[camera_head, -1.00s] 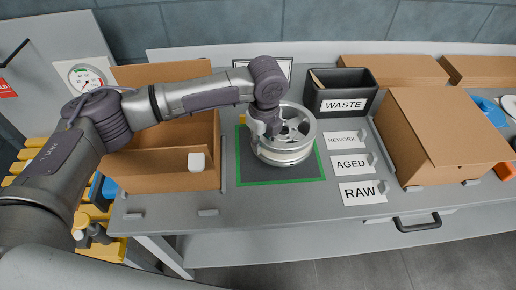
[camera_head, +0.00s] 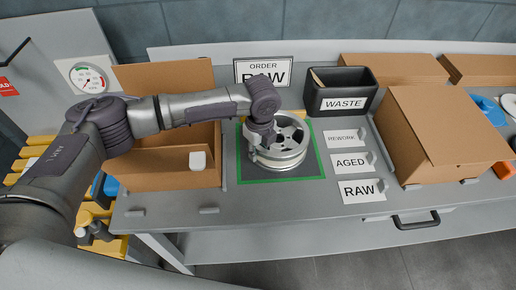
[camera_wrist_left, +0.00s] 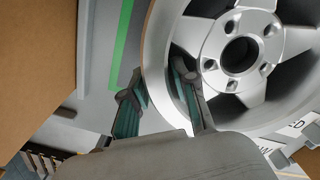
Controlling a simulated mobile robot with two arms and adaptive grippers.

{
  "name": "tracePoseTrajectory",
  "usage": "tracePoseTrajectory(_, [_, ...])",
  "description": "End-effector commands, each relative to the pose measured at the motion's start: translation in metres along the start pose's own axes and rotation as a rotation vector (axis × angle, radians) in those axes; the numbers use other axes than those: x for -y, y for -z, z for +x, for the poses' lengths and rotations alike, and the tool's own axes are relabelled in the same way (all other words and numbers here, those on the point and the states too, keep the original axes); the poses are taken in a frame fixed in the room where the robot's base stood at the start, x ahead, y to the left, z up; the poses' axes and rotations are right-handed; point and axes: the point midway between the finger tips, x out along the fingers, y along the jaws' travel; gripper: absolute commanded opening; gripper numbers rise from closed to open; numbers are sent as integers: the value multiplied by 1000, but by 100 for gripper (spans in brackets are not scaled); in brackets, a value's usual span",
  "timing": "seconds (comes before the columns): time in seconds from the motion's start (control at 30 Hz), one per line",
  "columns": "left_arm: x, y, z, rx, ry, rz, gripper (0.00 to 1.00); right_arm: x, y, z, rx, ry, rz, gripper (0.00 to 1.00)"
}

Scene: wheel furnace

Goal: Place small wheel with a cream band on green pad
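The silver spoked wheel (camera_head: 287,155) is over the green-edged pad (camera_head: 300,179) and looks to rest on it. Its open face is up. A cream band on it cannot be made out clearly. My left gripper (camera_head: 259,148) is at the wheel's left side, partly hidden by my wrist. In the left wrist view, the fingers (camera_wrist_left: 160,100) straddle the rim of the wheel (camera_wrist_left: 221,84), one inside and one outside, and look shut on it. The pad's green edge (camera_wrist_left: 122,45) runs beside the rim there. My right gripper is not in view.
An open cardboard box (camera_head: 160,181) stands left of the pad. RAW (camera_head: 362,190), AGED (camera_head: 350,163) and REWORK (camera_head: 341,138) labels lie to the right. A black WASTE bin (camera_head: 342,86), an order sign (camera_head: 262,63) and a closed box (camera_head: 445,135) stand nearby.

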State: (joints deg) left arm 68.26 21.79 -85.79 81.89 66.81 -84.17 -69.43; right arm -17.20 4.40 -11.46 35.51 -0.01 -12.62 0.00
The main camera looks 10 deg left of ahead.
Motion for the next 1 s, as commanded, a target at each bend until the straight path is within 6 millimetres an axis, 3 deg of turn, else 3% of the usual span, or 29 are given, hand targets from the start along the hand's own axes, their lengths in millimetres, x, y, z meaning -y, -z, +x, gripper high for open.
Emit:
tracePoseTrajectory(0.1, [0, 0, 0, 0, 0, 0, 48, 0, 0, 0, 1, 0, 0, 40])
tracePoseTrajectory(0.47, [1, 0, -7, 0, 3, 1, 48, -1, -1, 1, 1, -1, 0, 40])
tracePoseTrajectory(1.0, [1, 0, -106, 0, 3, 1, 48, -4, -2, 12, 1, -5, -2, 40])
